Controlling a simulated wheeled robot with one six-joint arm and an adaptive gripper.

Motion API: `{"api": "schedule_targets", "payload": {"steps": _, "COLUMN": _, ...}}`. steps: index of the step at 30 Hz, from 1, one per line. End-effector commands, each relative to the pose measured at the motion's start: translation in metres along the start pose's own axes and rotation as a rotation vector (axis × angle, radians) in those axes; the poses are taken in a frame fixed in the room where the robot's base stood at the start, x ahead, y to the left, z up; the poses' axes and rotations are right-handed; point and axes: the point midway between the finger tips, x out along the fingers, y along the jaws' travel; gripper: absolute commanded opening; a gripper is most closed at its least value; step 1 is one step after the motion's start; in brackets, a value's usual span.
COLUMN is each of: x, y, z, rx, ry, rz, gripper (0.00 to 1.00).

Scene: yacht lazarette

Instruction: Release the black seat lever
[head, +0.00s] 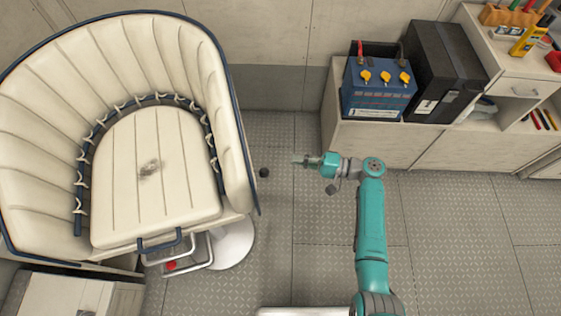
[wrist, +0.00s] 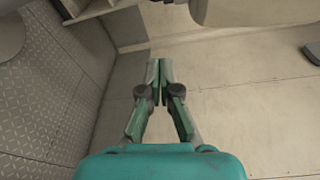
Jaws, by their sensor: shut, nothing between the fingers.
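The cream bucket seat (head: 160,180) stands at the left in the head view, on a round white pedestal. A small round black knob (head: 264,173) shows just right of the seat's side; I take it for the end of the black seat lever, and its shaft is hidden. My gripper (head: 296,161) is to the right of the knob, pointing left towards the seat and apart from it. In the wrist view my gripper's fingers (wrist: 160,75) are closed together with nothing between them. I cannot make out the lever for certain in the wrist view.
A dark blue handle (head: 160,241) and a red knob (head: 171,265) are at the seat's front. A blue battery (head: 378,88) and a black box (head: 446,70) stand on a low cabinet at the right. Grey tread-plate floor (head: 300,210) lies clear between seat and cabinet.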

Motion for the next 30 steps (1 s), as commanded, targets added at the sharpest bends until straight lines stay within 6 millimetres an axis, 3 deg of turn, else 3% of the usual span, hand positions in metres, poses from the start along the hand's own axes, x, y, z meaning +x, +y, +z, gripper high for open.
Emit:
{"api": "schedule_targets", "payload": {"steps": 18, "x": 0.1, "y": 0.0, "z": 0.001, "rx": -0.001, "ry": -0.003, "rz": 0.001, "gripper": 0.0}}
{"api": "schedule_targets", "payload": {"steps": 30, "x": 0.083, "y": 0.0, "z": 0.036, "rx": 0.0, "ry": 0.0, "rz": 0.0, "gripper": 0.0}}
